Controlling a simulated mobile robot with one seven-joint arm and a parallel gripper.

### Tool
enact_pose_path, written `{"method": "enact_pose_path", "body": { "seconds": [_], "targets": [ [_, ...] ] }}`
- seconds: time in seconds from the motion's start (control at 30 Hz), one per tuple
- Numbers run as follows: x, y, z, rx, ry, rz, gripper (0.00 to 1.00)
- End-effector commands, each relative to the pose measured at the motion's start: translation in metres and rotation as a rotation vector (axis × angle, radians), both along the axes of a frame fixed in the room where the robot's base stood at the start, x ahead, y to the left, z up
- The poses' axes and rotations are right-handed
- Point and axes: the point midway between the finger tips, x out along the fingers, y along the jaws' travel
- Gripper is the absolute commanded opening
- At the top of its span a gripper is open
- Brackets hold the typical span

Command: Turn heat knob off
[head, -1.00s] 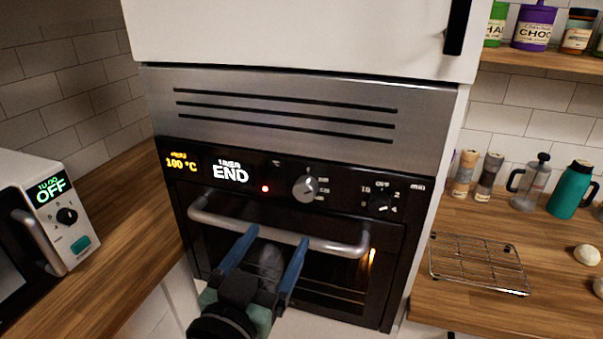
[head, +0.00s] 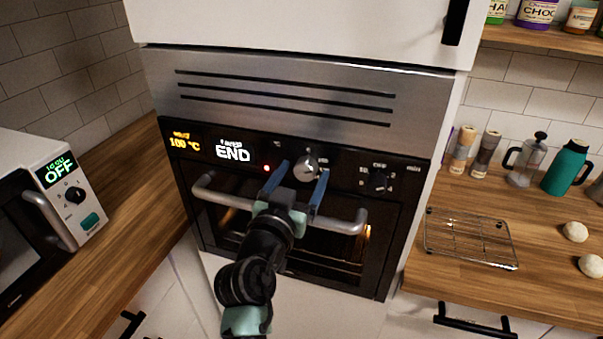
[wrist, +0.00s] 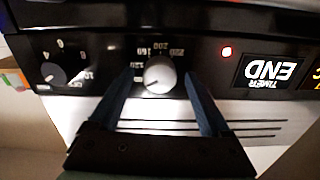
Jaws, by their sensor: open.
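The heat knob (head: 306,168) is a silver round dial on the oven's black control panel, with temperature numbers around it. In the wrist view the heat knob (wrist: 159,75) sits between the two blue fingers, and the picture is upside down. My gripper (head: 297,192) is open, with one finger on each side of the knob. I cannot tell whether either finger touches it. The oven display (head: 233,151) reads "END", and the temperature display (head: 186,142) reads 100 °C. A red light (head: 267,168) is lit left of the knob.
The oven door handle (head: 215,196) runs below the panel, under my gripper. A black timer knob (head: 378,182) is to the right. A microwave (head: 80,180) stands at left. A wire rack (head: 468,245) lies on the right counter.

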Motion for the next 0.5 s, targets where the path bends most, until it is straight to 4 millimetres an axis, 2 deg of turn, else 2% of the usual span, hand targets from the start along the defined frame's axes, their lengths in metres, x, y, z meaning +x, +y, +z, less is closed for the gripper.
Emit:
{"method": "enact_pose_path", "body": {
  "seconds": [0.2,0.5],
  "targets": [
    [0.0001,-0.0004,0.0002,0.000,-0.001,0.000,0.81],
    [-0.0001,-0.0003,0.0002,0.000,0.000,0.000,0.28]
  ]
}}
